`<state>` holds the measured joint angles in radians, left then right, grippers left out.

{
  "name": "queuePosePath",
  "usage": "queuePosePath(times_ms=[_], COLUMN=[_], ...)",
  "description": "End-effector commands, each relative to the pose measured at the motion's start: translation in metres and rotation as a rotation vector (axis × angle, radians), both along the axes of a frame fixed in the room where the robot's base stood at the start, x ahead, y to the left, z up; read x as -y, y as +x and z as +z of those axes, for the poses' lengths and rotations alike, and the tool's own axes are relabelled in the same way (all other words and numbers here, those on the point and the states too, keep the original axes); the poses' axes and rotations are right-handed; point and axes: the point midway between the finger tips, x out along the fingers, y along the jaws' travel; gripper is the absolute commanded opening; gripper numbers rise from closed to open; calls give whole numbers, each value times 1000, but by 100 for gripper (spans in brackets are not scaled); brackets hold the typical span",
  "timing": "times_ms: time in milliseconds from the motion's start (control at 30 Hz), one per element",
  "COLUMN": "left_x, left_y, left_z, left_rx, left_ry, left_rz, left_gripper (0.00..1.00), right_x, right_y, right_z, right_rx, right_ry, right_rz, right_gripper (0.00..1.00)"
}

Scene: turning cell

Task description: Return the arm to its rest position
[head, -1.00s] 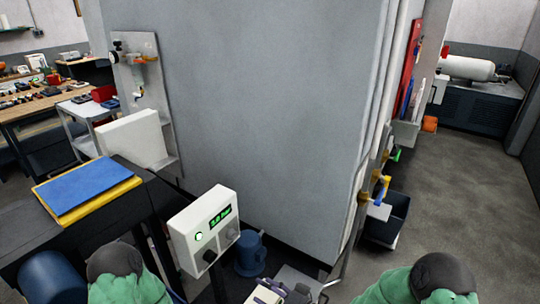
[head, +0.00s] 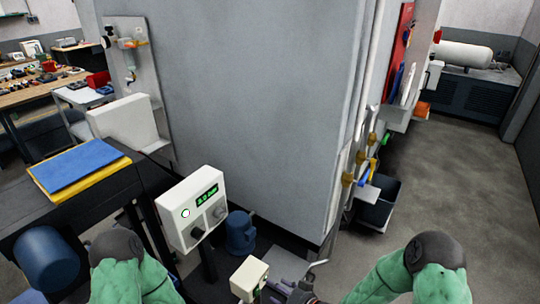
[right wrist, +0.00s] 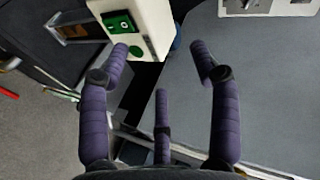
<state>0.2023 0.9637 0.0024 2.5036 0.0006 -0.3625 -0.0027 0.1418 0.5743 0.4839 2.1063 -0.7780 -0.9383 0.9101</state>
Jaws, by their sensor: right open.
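My right arm, in a green sleeve (head: 405,278), comes in at the bottom right of the head view. My right gripper (head: 287,292) shows partly at the bottom edge, beside a cream switch box (head: 248,278). In the right wrist view its purple padded fingers (right wrist: 160,60) are spread apart with nothing between them. The cream box with its green buttons (right wrist: 125,25) lies beyond the left fingertip; I cannot tell whether they touch. My left arm's green sleeve (head: 128,278) shows at the bottom left; its gripper is out of view.
A large grey cabinet (head: 250,100) stands ahead. A white control box with a green display (head: 195,208) and a blue motor-like part (head: 240,233) are close in front. A dark bench with a blue folder (head: 80,165) is at left. Open floor (head: 440,170) lies at right.

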Motion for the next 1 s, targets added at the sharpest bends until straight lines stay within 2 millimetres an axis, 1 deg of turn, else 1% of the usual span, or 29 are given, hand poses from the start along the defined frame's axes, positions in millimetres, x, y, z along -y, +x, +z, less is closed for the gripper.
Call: queuePosePath(times_ms=[33,67,167,200,267,300,367,400,500,600,700,1000], left_x=[0,0,0,0,0,0,0,0,0,0,0,0], left_y=[0,0,0,0,0,0,0,0,0,0,0,0], left_z=[0,0,0,0,0,0,0,0,0,0,0,0], left_rx=[0,0,0,0,0,0,0,0,0,0,0,0], left_ry=[0,0,0,0,0,0,0,0,0,0,0,0], left_rz=[0,0,0,0,0,0,0,0,0,0,0,0], left_gripper=[42,42,42,42,42,42,42,42,42,42,42,42], right_x=[5,9,25,33,44,50,58,62,68,70,71,71], right_y=[-6,-9,-29,-42,-66,-85,-112,-130,-166,-189,-198,-198], right_z=[-14,-23,-57,-73,-96,-110,-126,-134,-145,-150,-151,-151], right_rx=[-29,-47,-131,-178,-257,-313,-392,-440,-537,-594,-616,-616], right_ry=[-47,-81,-212,-272,-363,-417,-482,-515,-565,-585,-591,-591], right_rz=[-7,-9,-6,4,34,62,110,143,217,269,290,290], right_gripper=[63,63,63,63,63,63,63,63,63,63,63,63])
